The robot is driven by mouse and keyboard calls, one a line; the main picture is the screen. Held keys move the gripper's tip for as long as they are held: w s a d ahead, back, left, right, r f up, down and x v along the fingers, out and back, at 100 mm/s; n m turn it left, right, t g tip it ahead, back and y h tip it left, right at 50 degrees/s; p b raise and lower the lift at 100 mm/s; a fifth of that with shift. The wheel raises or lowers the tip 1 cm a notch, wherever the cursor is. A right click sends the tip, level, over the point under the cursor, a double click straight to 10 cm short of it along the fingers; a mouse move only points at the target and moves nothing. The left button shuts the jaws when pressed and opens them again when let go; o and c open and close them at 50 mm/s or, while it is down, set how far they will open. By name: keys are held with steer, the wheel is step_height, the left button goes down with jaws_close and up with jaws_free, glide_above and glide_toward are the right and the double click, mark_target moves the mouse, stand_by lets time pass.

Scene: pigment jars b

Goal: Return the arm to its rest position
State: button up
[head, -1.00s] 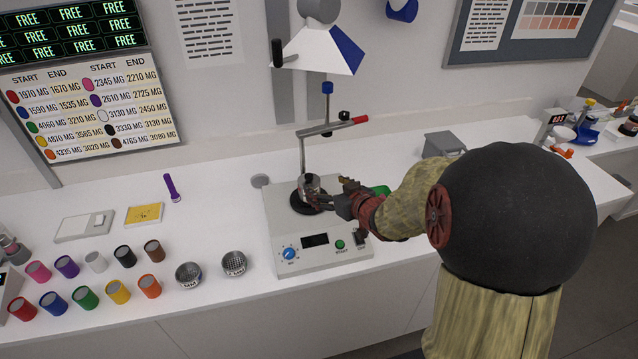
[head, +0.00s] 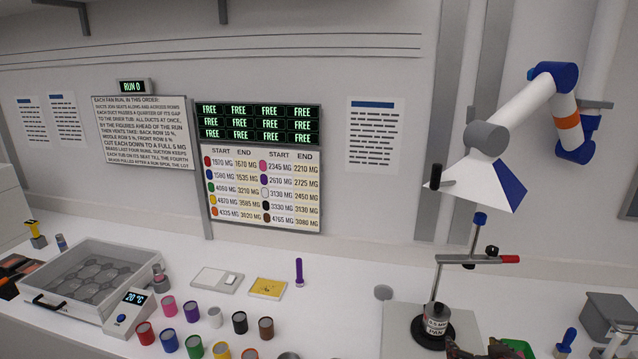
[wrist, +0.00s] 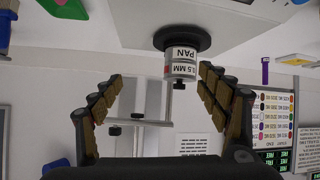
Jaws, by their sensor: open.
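My gripper (wrist: 158,76) is open, its two padded fingers spread wide with nothing between the pads. Beyond the fingertips in the wrist view is a small metal pan (wrist: 181,65) labelled "0.5 MM PAN", apart from both fingers. In the head view the pan (head: 437,319) stands upright on a round black plate (head: 419,337) of the white stand machine. Only the top of my gripper (head: 482,350) shows at the bottom edge there, in front of the machine; the rest of my arm is out of frame.
A clamp rod (head: 470,259) rises behind the pan, under a white-and-blue hood (head: 484,184). Coloured jars, including a red jar (head: 145,333), stand left on the bench. A grey box (head: 610,315) and a blue-handled tool (head: 566,341) are at right.

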steer(key=s+d+f+m+g+h, duration=0.2)
steer(key=s+d+f+g, duration=0.15)
steer(key=s, duration=0.25)
steer(key=s+a+r+g, duration=0.3)
steer(key=s+g, duration=0.1)
steer(key=s, duration=0.5)
steer(key=s+a+r+y, duration=0.1)
steer(key=s+a+r, duration=0.1)
steer(key=a+r, duration=0.2)
steer(key=s+a+r+n+t+y, duration=0.1)
steer(key=s+a+r, duration=0.2)
steer(key=a, duration=0.8)
steer(key=s+a+r+n+y, duration=0.1)
steer(key=s+a+r, duration=0.2)
steer(key=a+r, duration=0.2)
steer(key=shift+s+a+r+y+b, duration=0.15)
steer(key=shift+a+r+y+b, duration=0.2)
steer(key=shift+a, duration=0.9)
steer(key=shift+f+t, duration=0.1)
steer(key=shift+t, duration=0.15)
